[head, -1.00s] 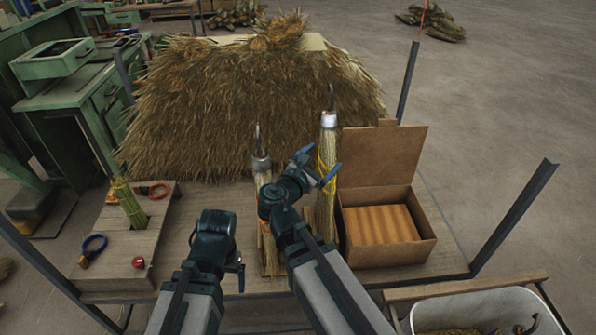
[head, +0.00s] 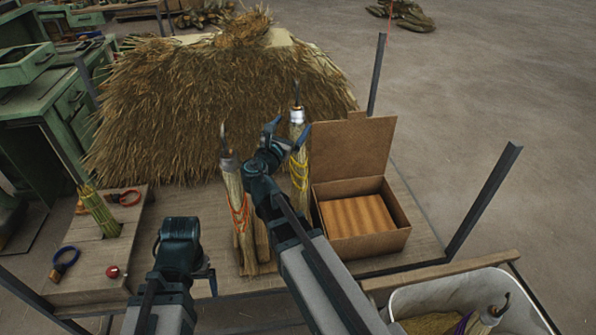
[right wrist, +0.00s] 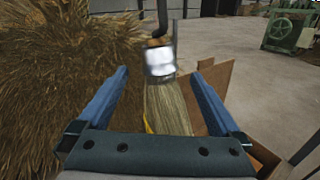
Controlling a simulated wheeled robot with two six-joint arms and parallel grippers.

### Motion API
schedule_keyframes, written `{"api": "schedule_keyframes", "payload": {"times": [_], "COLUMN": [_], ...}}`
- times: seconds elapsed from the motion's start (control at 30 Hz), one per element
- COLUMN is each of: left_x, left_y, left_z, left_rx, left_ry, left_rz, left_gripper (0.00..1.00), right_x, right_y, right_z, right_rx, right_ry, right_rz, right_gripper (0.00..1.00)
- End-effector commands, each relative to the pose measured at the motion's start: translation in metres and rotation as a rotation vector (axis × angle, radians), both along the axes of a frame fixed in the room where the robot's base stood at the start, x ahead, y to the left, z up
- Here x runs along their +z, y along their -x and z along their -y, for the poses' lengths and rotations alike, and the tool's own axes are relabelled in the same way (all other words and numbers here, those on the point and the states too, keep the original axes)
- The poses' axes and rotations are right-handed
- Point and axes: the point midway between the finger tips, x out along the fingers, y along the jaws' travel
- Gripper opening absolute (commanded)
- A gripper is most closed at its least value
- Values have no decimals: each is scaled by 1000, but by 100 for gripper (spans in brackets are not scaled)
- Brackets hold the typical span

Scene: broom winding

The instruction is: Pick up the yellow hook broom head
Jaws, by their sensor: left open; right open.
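The broom head with yellow winding (head: 299,170) stands upright on the table, left of the cardboard box. It has a silver collar and a dark hook on top. My right gripper (head: 287,133) is open at its left side, just below the collar. In the right wrist view the collar (right wrist: 160,61) and pale bristles (right wrist: 168,108) appear between the two open blue fingers, ahead of the palm; contact cannot be told. My left gripper (head: 211,282) is open and empty, low over the table's front, its fingers partly hidden by its own arm.
A broom head with orange winding (head: 238,212) stands close left of my right forearm. The open cardboard box (head: 378,243) is to the right, a straw heap (head: 200,110) behind. A white tub (head: 405,300) is at lower right. Dark posts (head: 487,200) rise at the table's corners.

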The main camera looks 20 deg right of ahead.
Motion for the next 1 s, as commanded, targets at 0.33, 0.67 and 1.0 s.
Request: {"api": "schedule_keyframes", "payload": {"times": [0.33, 0.67, 1.0], "left_x": [1, 2, 2], "left_y": [0, 0, 0], "left_z": [0, 0, 0], "left_rx": [0, 0, 0], "left_ry": [0, 0, 0], "left_rz": [0, 0, 0], "left_gripper": [91, 91, 91], "right_x": [1, 2, 2], "right_y": [-8, -39, -39], "right_z": [8, 37, 38], "right_rx": [-2, -2, -1], "right_ry": [0, -1, -1], "right_rz": [0, 1, 1], "right_gripper": [100, 100, 80]}}
